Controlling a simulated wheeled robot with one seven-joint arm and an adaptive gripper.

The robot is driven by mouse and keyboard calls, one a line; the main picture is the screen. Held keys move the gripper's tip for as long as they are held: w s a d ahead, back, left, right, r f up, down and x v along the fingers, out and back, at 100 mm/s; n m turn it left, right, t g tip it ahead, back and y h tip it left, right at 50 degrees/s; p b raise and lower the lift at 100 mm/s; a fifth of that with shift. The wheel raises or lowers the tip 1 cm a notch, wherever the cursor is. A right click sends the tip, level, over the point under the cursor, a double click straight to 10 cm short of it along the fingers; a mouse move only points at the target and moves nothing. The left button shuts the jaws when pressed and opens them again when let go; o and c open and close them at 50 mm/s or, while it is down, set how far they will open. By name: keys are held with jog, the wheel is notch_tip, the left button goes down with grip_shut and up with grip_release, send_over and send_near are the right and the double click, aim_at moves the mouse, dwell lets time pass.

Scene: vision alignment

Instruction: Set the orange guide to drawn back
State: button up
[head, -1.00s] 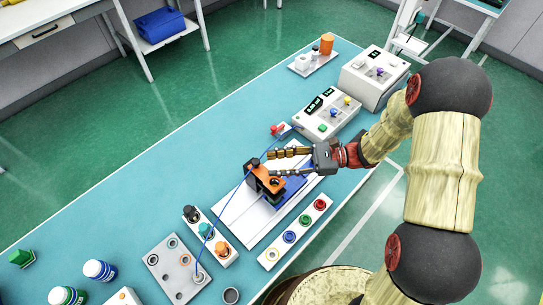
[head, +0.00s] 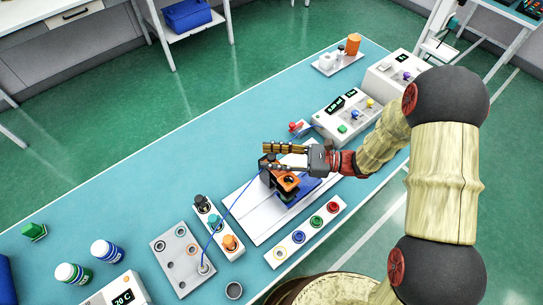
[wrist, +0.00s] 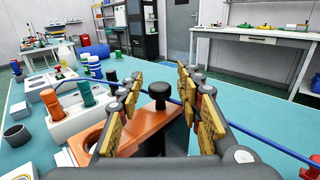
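The orange guide (head: 290,181) sits on a dark and blue stage on a white base plate (head: 246,210). In the wrist view the guide (wrist: 150,125) is an orange plate with a round hole at its near left. A black knob (wrist: 159,91) stands upright at its far end. My gripper (head: 268,157) is just above the far side of the guide and hides part of it. In the wrist view my gripper (wrist: 158,95) is open, with the knob between its two fingers and a gap on each side. I cannot tell whether the fingertips reach past the knob.
A thin blue cable (head: 229,211) runs beside the guide and crosses the wrist view. A strip of coloured buttons (head: 317,221) lies in front. A block with coloured knobs (head: 230,242) and a grey socket plate (head: 175,262) stand at left. Instrument boxes (head: 345,115) stand behind.

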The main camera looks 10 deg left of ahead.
jog(key=shift+c, duration=0.2)
grip_shut()
dwell(0.3)
jog(key=shift+a, duration=0.1)
dwell(0.3)
